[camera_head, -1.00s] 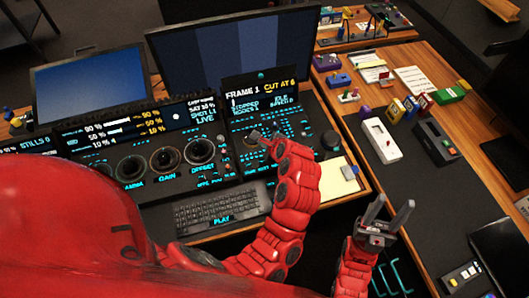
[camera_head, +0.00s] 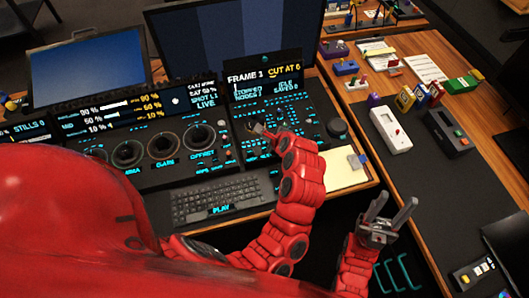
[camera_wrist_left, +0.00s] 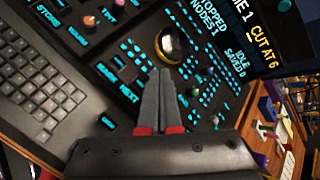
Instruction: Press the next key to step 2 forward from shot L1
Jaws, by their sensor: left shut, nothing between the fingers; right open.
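The right-hand control panel (camera_head: 310,118) carries rows of small keys with cyan labels. My left gripper (camera_head: 259,129) is shut and empty over this panel. Its fingers (camera_wrist_left: 163,75) cover part of the keys, so contact with a key cannot be told. My right gripper (camera_head: 392,212) is open and empty, right of the desk.
A keyboard (camera_head: 220,199) lies in front of the panels. Three large dials, including the GAIN dial (camera_head: 164,145), stand to the left. A side table (camera_head: 458,165) holds several small devices.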

